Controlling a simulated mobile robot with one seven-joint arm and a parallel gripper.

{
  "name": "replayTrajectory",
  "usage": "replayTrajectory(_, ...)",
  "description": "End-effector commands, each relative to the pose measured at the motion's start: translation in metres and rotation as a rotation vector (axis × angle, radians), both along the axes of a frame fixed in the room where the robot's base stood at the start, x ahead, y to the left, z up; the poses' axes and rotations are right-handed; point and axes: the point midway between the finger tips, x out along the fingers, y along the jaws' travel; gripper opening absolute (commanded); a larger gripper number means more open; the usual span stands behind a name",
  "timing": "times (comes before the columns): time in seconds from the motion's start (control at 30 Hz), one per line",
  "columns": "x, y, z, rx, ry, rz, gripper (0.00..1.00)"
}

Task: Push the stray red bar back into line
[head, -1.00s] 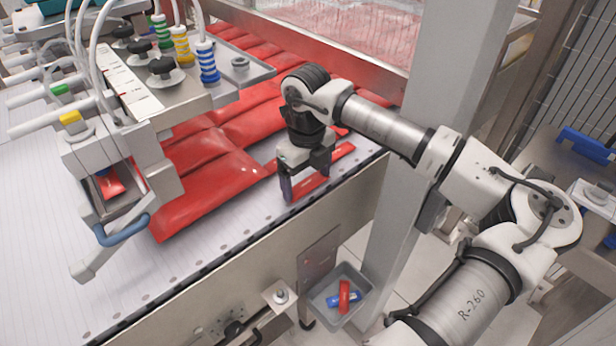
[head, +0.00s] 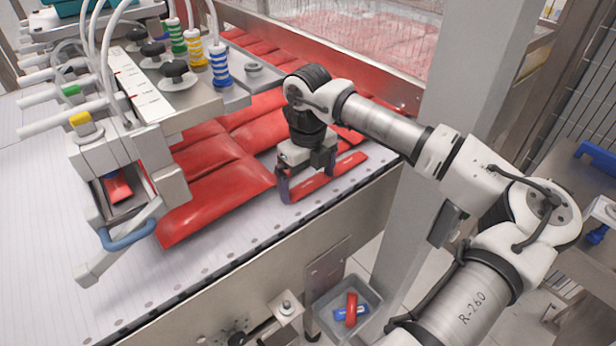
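The stray red bar (head: 322,180) is a narrow, flat red strip near the conveyor's front edge, apart from the rows of wide red packs (head: 215,195). My gripper (head: 307,180) is over the bar, pointing down, with its two dark fingers spread apart. The left finger overlaps the bar's near end in the picture, and the right finger stands near the bar's middle. I cannot tell whether either finger touches it. No object is seen clamped between the fingers.
The picker head (head: 125,160), with hoses and a blue handle (head: 125,235), stands over the conveyor's left part. The white belt (head: 60,270) is bare at the near left. A grey bin (head: 372,300) with red and blue items hangs below the edge, beside a grey post (head: 455,90).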

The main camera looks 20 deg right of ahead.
Motion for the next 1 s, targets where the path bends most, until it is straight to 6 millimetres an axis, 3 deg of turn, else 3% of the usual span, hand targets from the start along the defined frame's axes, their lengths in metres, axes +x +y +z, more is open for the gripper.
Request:
replayTrajectory(0.17,0.001,-0.001,0.008,-0.001,-0.002,-0.001,1.00)
replayTrajectory(0.27,0.001,-0.001,0.023,-0.003,-0.003,-0.001,1.00)
replayTrajectory(0.7,0.000,0.000,0.117,-0.001,-0.002,-0.001,1.00)
replayTrajectory(1.0,0.000,0.000,0.138,0.001,0.000,0.000,1.00)
